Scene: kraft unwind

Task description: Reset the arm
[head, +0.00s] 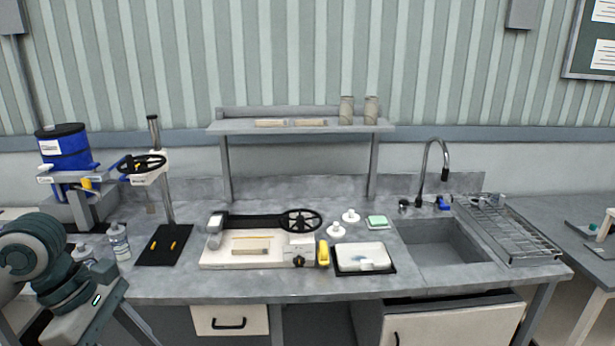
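My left arm (68,285) comes in at the lower left, bent, with dark green joints and a grey link that runs off the bottom edge. Its fingertips are not in view. My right arm and gripper do not show. On the counter, a white-based machine (222,262) has a long black bar (255,221) lying along its back and a black handwheel (301,220) at the bar's right end. A small tan block (251,246) rests on its base. A yellow piece (323,253) stands at its right end. No gripper shows near the machine.
A stand with a black wheel (143,164) and a blue-topped device (66,147) are at the left, with a clear bottle (119,241) nearby. A black-rimmed tray (363,271), sink (440,246) and wire rack (509,231) are to the right. A shelf (300,126) stands behind.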

